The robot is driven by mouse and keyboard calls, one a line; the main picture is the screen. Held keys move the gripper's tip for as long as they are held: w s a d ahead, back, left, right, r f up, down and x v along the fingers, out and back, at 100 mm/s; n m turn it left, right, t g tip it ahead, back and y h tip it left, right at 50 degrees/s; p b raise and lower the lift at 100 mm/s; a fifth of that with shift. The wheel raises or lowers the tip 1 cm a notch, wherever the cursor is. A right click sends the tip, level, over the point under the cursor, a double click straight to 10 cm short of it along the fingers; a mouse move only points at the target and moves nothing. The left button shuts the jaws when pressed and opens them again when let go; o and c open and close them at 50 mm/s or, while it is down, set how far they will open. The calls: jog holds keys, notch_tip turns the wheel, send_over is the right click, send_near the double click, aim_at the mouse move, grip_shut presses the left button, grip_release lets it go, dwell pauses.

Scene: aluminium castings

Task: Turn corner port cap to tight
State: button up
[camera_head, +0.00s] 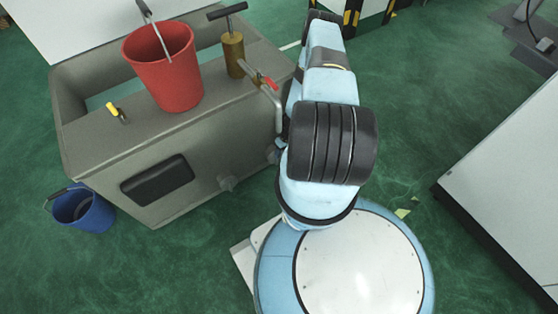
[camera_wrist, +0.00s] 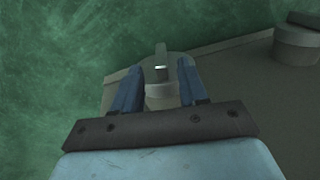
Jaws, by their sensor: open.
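The corner port cap (camera_wrist: 162,92) is a round grey cap with a raised bar across its top. In the wrist view it sits at the corner of the grey body, with green floor beyond it. My gripper (camera_wrist: 160,67) is open, with one blue finger on each side of the cap in the picture. I cannot tell the depth or whether the fingers touch it. The bar's turn mark, if any, is not readable. In the head view my arm hides the gripper, and a grey fitting (camera_head: 273,154) shows at the tank's right corner beside the arm.
A second grey cap (camera_wrist: 297,45) lies right of my gripper. The grey tank (camera_head: 95,150) carries a red bucket (camera_head: 165,75), a brass pump (camera_head: 233,55) and a bent pipe with red handle (camera_head: 268,92). A blue bucket (camera_head: 82,210) stands on the floor, left. A white cabinet (camera_head: 510,175) stands right.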

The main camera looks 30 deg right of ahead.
aim_at(279, 160)
jog(key=shift+x, duration=3.2)
jog(key=shift+c, duration=0.4)
grip_shut()
